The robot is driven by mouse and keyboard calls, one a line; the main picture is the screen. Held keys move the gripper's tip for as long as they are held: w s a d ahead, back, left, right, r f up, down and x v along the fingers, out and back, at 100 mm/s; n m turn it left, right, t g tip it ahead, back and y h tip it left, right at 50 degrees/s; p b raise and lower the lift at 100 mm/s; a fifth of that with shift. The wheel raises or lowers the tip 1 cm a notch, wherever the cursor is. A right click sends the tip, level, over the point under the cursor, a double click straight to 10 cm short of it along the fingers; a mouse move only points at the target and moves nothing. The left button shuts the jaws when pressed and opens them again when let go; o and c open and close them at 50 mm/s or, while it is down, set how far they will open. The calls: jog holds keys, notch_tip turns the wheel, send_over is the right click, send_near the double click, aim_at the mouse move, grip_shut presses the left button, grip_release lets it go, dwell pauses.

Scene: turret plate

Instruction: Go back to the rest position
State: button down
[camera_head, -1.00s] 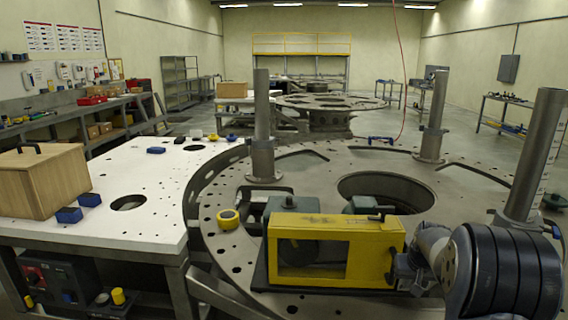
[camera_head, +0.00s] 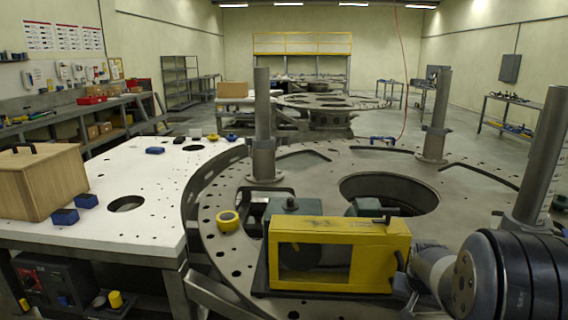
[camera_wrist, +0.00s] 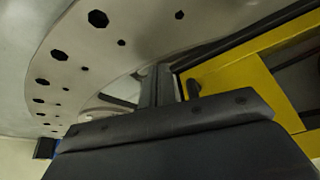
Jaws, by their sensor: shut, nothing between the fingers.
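My arm (camera_head: 465,275) reaches in at the bottom right of the head view, beside the right end of a yellow frame (camera_head: 398,258). The frame stands on the round turret plate (camera_head: 225,262). My gripper is not clear in the head view. In the wrist view my gripper (camera_wrist: 175,118) fills the lower middle as a dark, wide block, shut and empty. The yellow frame (camera_wrist: 240,80) lies beyond it at the upper right, and the perforated plate (camera_wrist: 100,55) is at the upper left. I cannot tell the gap between gripper and frame.
Upright grey posts stand on the plate: one at the left (camera_head: 263,120), one behind (camera_head: 437,115), one near my arm (camera_head: 545,160). A yellow tape roll (camera_head: 228,221) lies on the plate's left. A white table (camera_head: 150,195) with a wooden box (camera_head: 45,185) is at left.

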jog(key=s+a+m+g+h+b, duration=0.1)
jog(key=s+a+m, duration=0.8)
jog(key=s+a, duration=1.1)
jog(key=shift+s+a+g+h+b, duration=0.15)
jog(key=shift+a+g+h+b, duration=0.4)
jog(key=shift+a, duration=1.2)
